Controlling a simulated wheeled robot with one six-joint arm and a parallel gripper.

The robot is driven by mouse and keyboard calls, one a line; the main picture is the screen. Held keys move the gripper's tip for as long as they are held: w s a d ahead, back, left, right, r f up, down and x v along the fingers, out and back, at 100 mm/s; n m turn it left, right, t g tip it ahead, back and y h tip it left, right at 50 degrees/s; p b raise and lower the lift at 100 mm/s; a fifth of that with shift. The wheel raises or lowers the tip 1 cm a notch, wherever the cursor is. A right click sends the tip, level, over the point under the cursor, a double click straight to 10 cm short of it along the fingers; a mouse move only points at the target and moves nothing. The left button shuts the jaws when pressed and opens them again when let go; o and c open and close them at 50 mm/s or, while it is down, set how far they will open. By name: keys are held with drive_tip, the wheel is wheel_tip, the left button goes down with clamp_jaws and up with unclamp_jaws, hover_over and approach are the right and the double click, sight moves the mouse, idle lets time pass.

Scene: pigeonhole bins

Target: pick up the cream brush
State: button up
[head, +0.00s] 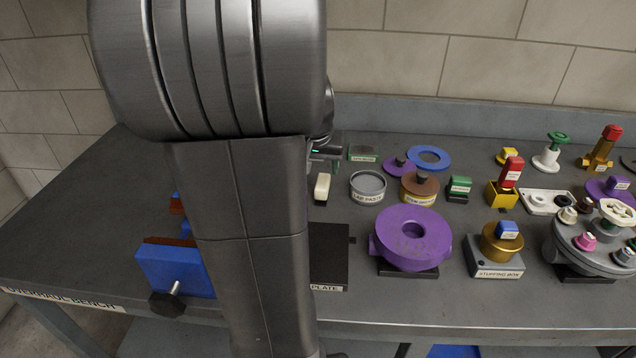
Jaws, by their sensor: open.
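The cream brush (322,187) is a small cream block with a dark lower part. It sits on the grey bench just right of my arm, left of the round tin. My gripper (326,150) shows only in part, at the right edge of my arm, with a small green light on it. It appears behind the brush in the picture, apart from it. My arm hides most of the gripper, including its fingertips. It is open, and the brush stands free on the bench.
A lap paste tin (368,187) stands close right of the brush. A dark plate (329,255) lies in front of it. A purple ring body (411,238) and a stuffing box (494,262) stand further right. A blue vise (176,268) is at left.

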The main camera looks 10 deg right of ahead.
sight(323, 180)
drive_tip(key=x, duration=1)
drive_tip(key=shift+s+d, duration=0.1)
drive_tip(key=shift+d, duration=0.1)
drive_tip(key=c, duration=1.1)
drive_tip(key=shift+o, duration=0.2)
wheel_tip(323, 180, up, 10)
drive_tip(key=shift+r, duration=0.1)
drive_tip(key=o, duration=0.4)
drive_tip(key=c, duration=0.3)
drive_tip(key=shift+f+b, duration=3.3)
drive_tip(key=shift+f, duration=1.55)
drive_tip(key=o, duration=0.9)
drive_tip(key=shift+o, duration=0.2)
